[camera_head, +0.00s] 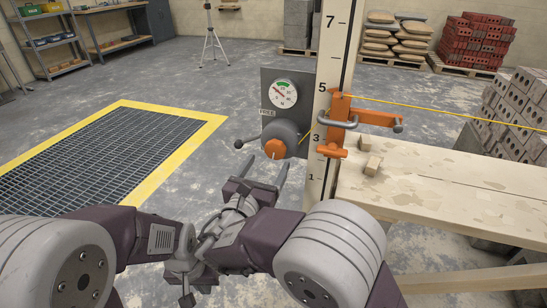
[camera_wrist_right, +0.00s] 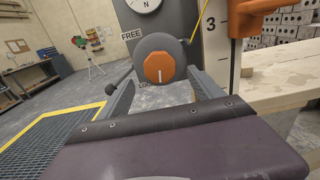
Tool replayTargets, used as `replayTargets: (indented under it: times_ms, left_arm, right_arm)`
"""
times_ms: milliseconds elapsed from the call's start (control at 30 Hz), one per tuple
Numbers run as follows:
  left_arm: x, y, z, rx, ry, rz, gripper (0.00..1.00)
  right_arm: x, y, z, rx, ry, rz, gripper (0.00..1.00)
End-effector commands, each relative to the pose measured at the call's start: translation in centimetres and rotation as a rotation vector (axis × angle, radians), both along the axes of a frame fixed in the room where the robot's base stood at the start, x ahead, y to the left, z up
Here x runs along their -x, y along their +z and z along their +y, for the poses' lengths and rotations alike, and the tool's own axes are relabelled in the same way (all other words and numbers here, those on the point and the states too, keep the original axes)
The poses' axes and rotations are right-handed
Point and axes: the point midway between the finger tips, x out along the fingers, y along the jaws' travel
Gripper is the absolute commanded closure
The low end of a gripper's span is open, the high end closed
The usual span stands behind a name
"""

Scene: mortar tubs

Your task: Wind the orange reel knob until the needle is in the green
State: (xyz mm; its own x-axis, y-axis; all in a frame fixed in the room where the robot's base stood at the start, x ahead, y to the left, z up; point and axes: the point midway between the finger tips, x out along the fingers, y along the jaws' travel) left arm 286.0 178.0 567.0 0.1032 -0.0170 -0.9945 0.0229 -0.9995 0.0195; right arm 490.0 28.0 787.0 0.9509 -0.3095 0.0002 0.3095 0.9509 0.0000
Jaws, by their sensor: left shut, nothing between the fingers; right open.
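The orange reel knob (camera_head: 275,148) sits on the front of a grey drum (camera_head: 287,129); it also shows in the right wrist view (camera_wrist_right: 159,67), its white mark pointing down. The round white gauge (camera_head: 282,94) is above, with a green band at its top. A thin red needle appears to point up-left, outside the green; its exact reading is too small to tell. My right gripper (camera_head: 265,164) is open, its fingers either side of and short of the knob, not visibly touching it. My left gripper (camera_head: 187,292) is shut and empty, low at left, partly hidden.
A black-balled lever (camera_head: 239,144) sticks out left of the drum, near the FREE label (camera_head: 267,112). A numbered post (camera_head: 328,100) carries an orange clamp (camera_head: 340,118) and yellow line. A timber bench (camera_head: 440,185) is at right. A yellow-edged floor grate (camera_head: 100,150) lies left.

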Motion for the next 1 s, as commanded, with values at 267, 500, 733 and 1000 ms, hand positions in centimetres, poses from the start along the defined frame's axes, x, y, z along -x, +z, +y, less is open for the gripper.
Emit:
replayTargets:
  times_ms: [267, 500, 733, 1000]
  left_arm:
    - [0.0, -1.8, 0.0, 0.000, 0.000, 0.000, 1.00]
    - [0.0, -1.7, 0.0, 0.000, 0.000, 0.000, 1.00]
    - [0.0, -1.7, 0.0, 0.000, 0.000, 0.000, 1.00]
    - [0.0, -1.9, 0.0, 0.000, 0.000, 0.000, 1.00]
  right_arm:
    - [-4.2, -0.2, -1.4, -0.001, -0.001, 0.000, 0.24]
    - [-4.7, 0.0, -1.5, 0.001, 0.001, 0.000, 0.24]
    - [-4.7, 0.0, -1.5, 0.001, 0.001, 0.000, 0.69]
    - [-4.7, -0.1, -1.5, -0.013, 0.001, -0.004, 0.87]
